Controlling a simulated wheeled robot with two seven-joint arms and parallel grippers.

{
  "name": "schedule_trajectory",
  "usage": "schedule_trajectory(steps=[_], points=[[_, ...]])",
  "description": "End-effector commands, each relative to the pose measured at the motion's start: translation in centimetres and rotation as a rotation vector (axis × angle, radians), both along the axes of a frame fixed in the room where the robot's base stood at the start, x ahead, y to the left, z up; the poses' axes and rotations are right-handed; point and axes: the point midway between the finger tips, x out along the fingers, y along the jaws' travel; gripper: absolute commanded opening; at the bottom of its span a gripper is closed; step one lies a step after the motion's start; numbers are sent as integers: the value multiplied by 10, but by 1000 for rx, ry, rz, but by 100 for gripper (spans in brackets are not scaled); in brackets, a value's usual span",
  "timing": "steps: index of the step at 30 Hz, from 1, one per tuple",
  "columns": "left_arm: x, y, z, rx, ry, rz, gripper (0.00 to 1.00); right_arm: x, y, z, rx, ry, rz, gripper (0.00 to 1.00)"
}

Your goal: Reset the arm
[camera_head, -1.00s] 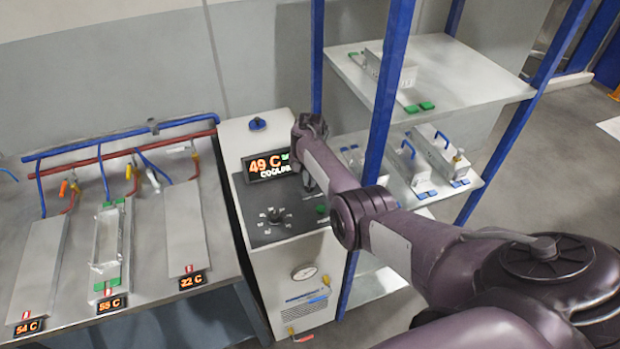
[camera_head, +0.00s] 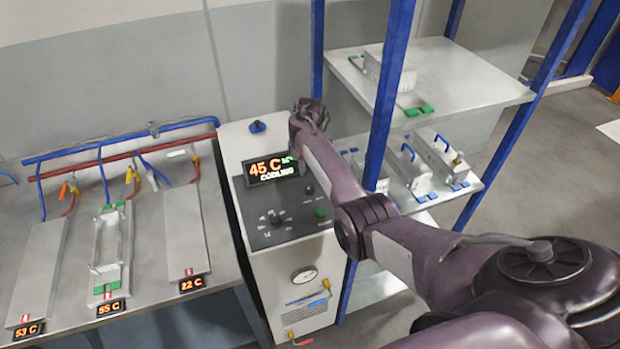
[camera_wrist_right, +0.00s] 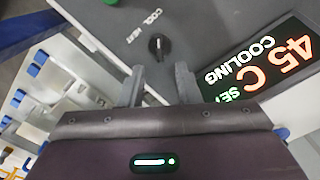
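My right arm (camera_head: 335,175) reaches in from the lower right of the head view, with its wrist above the back of the white control unit (camera_head: 320,258). My right gripper (camera_wrist_right: 160,82) shows in the right wrist view with its two fingers apart and nothing between them. The small black COOL/HEAT knob (camera_wrist_right: 159,46) lies beyond the fingertips, apart from them. It also shows uncovered on the panel in the head view (camera_head: 308,189). The display (camera_head: 271,169) reads 45 C, COOLING. My left gripper is not in view.
A blue-post shelf (camera_head: 390,90) stands right of the unit, one post close beside my arm. It holds metal moulds with blue and green pads. At left, a bench (camera_head: 145,255) carries plates and blue and red pipes (camera_head: 120,150). A blue knob (camera_head: 257,127) tops the unit.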

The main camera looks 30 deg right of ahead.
Motion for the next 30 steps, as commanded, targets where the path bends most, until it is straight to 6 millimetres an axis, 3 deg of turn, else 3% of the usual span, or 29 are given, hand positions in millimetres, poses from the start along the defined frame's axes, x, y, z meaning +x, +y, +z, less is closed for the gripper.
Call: schedule_trajectory(steps=[6,11,24,30], points=[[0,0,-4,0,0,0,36,0,0,22,-1,0,1,30],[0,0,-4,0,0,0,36,0,0,26,0,1,1,30],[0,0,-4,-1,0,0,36,-1,1,24,-2,1,5,30],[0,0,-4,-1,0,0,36,-24,10,0,-56,-16,113,30]])
